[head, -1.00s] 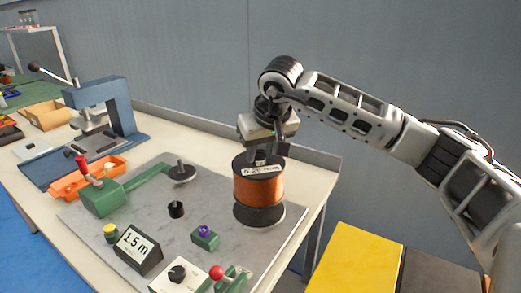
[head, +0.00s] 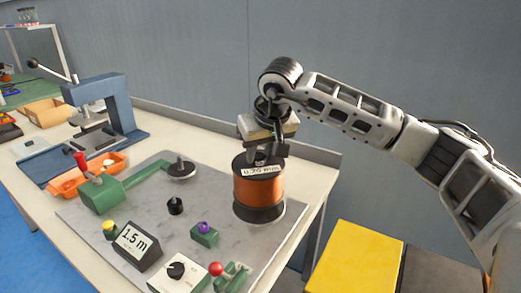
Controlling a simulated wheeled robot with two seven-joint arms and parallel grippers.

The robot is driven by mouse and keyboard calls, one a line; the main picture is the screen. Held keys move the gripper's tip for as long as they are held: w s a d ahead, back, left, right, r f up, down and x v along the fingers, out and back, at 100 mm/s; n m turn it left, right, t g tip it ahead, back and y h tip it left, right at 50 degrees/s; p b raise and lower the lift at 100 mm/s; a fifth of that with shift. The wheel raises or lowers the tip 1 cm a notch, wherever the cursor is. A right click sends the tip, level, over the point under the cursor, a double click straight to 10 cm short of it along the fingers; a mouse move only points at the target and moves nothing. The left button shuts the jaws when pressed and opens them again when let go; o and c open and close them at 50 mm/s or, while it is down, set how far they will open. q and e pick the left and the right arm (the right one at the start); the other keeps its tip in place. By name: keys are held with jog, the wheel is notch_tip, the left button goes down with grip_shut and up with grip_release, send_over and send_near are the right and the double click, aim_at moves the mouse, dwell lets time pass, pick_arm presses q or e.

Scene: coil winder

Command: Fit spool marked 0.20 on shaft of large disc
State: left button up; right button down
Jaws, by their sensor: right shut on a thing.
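The copper-wound spool (head: 259,190) has black flanges and a white label that reads 0.20 mm. The disc's shaft is hidden by the spool. My right gripper (head: 262,160) is above the spool, pointing down, and is shut on its top part. I cannot tell whether the lower flange rests fully on the disc. My left gripper is not in view.
The grey plate (head: 150,225) carries a green crank unit (head: 101,194), a smaller disc with a shaft (head: 181,169), a 1.5 m display (head: 136,244), and a knob box (head: 178,273). A blue press (head: 105,105) and orange tray (head: 70,183) stand left. A yellow box (head: 355,262) is at right.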

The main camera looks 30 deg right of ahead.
aim_at(261, 159)
jog(key=shift+f+b, duration=0.7)
jog(key=shift+f, duration=0.45)
jog(key=shift+f+b, duration=0.5)
jog(key=shift+b, duration=0.1)
